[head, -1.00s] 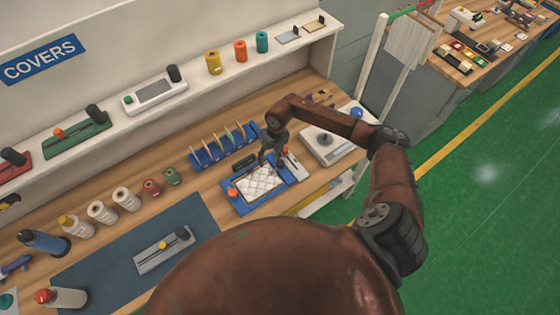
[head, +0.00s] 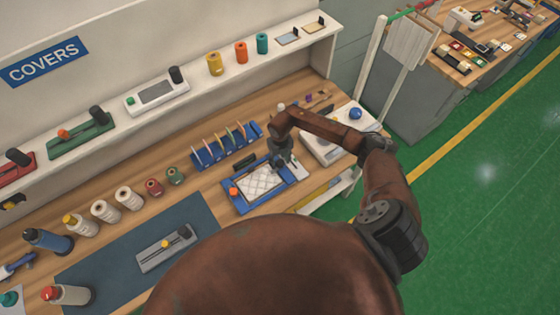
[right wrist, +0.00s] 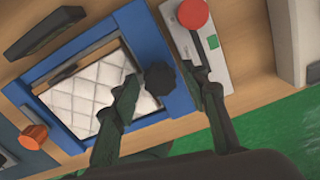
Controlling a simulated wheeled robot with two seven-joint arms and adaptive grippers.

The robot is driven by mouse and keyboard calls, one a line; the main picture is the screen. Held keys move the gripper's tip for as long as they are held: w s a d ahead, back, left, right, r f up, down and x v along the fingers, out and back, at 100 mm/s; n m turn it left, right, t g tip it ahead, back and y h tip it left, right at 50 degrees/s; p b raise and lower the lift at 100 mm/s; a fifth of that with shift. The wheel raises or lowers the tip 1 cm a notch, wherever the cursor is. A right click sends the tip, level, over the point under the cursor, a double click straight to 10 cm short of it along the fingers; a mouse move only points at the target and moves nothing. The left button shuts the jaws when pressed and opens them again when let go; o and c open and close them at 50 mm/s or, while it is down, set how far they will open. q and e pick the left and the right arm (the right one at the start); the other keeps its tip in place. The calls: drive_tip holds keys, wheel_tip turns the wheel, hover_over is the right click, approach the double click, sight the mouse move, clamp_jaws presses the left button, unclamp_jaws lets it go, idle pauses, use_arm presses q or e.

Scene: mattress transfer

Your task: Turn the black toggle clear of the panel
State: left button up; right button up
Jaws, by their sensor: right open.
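A white quilted panel (head: 258,182) lies in a blue frame (head: 243,208) on the wooden bench; it also shows in the right wrist view (right wrist: 95,90). The black toggle (right wrist: 160,76) is on the frame's right side in the right wrist view. My right gripper (right wrist: 164,84) is open, with one finger on each side of the toggle; contact cannot be told. In the head view the right gripper (head: 281,166) hides the toggle. An orange toggle (right wrist: 33,136) stands on the frame's opposite side, left of the panel. My left gripper is out of view.
A pale device with a red knob (right wrist: 193,13) lies close beside the frame, under the outer finger. A black bar (right wrist: 45,28) lies behind the frame. A blue rack (head: 225,147) stands behind it, and a white scale-like unit (head: 335,150) to the right.

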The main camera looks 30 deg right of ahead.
clamp_jaws()
idle(0.4)
